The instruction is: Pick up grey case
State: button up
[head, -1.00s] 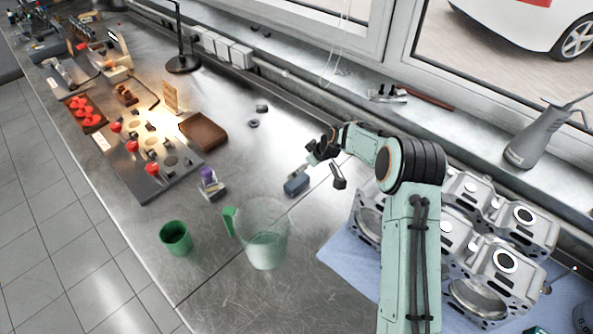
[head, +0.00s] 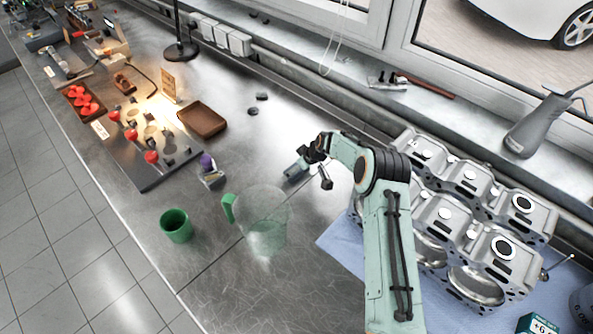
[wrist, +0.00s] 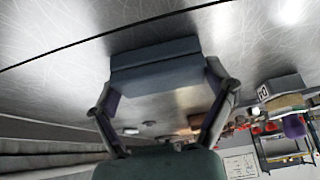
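The grey case (head: 296,169) is a small blue-grey block lying on the steel bench, partly covered by my gripper in the head view. In the wrist view the case (wrist: 156,68) lies straight ahead, with a seam along its length. My gripper (wrist: 161,83) has its two fingers spread, one at each side of the case. The fingers look open around its near part; firm contact does not show. In the head view my gripper (head: 308,162) is low over the bench, just right of the case.
A clear jug with a green handle (head: 264,220) and a green cup (head: 176,226) stand in front. A brown tray (head: 203,120) lies to the left. Engine cylinder heads (head: 465,215) sit on blue cloth (head: 340,250) at right.

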jog(key=shift+f, duration=0.1)
jog(key=shift+c, duration=1.3)
